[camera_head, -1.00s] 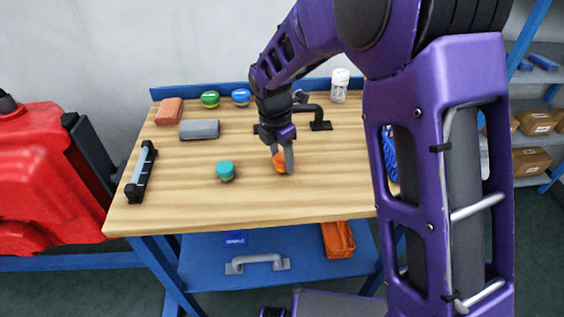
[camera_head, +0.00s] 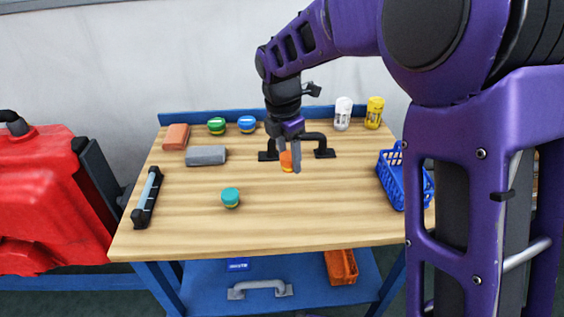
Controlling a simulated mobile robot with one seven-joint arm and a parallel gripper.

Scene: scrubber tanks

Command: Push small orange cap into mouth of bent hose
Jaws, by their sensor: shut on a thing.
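My gripper (camera_head: 289,163) is shut on the small orange cap (camera_head: 286,160), over the middle of the wooden table. The fingers hide part of the cap. The gap beneath it is hard to judge. A black bent tube (camera_head: 317,138) with dark feet at both sides stands right behind my gripper, partly hidden by it. It looks like a handle or the bent hose; I cannot tell which. No open mouth is clearly visible. The cap appears in front of the tube, and I cannot see whether they touch.
On the wooden table (camera_head: 190,235) are a teal cap (camera_head: 230,197), a grey block (camera_head: 206,155), an orange-brown block (camera_head: 176,137), green (camera_head: 217,125) and blue (camera_head: 246,124) lidded jars, white (camera_head: 343,113) and yellow (camera_head: 374,112) bottles and a blue basket (camera_head: 391,180). The front middle is clear.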

